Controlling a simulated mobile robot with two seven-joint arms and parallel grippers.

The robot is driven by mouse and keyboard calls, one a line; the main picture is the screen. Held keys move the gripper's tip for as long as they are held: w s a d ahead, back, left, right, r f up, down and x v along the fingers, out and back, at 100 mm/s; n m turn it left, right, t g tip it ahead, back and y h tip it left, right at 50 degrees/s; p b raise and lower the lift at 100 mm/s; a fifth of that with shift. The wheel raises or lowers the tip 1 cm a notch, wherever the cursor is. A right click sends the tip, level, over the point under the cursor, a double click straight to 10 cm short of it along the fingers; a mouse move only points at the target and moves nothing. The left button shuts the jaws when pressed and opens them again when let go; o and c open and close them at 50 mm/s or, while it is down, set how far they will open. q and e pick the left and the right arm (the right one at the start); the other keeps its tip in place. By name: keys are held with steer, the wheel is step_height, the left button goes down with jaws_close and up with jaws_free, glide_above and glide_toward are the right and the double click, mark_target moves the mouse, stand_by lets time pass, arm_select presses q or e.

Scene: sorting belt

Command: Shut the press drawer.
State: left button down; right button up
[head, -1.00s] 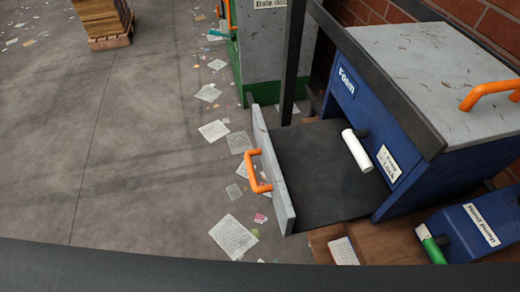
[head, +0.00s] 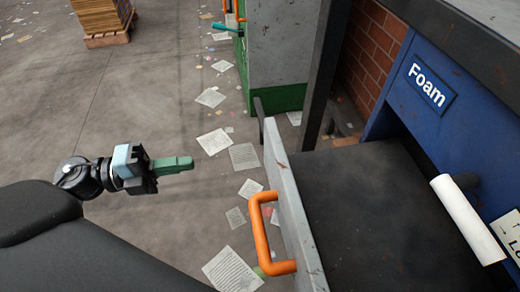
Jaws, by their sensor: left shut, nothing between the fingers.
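The press drawer (head: 355,215) is pulled out from the blue press housing (head: 420,80), which carries a "Foam" label. Its grey front panel (head: 292,205) has an orange handle (head: 259,235) on the outer face. My left gripper (head: 190,163) is shut and empty, left of the drawer front and apart from the handle, with its green fingers pointing right toward the panel. The drawer's near end is cut off by the picture's lower edge. My right gripper is not in view.
A white cylindrical grip (head: 465,220) sticks out from the housing at the right, beside a partly cut-off label. A dark post (head: 325,75) stands behind the drawer. A grey and green machine (head: 280,55) is beyond.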

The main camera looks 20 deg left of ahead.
arm_select(q)
steer(key=shift+d+r, duration=0.1)
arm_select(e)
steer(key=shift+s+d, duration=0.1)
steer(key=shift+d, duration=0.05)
arm_select(q)
steer(key=p, duration=0.2)
glide_toward(266, 152)
steer(key=x, duration=0.5)
steer(key=shift+w, duration=0.25)
steer(key=shift+w+d+f, duration=0.3)
steer(key=shift+w+d, duration=0.1)
steer(key=shift+d, duration=0.3)
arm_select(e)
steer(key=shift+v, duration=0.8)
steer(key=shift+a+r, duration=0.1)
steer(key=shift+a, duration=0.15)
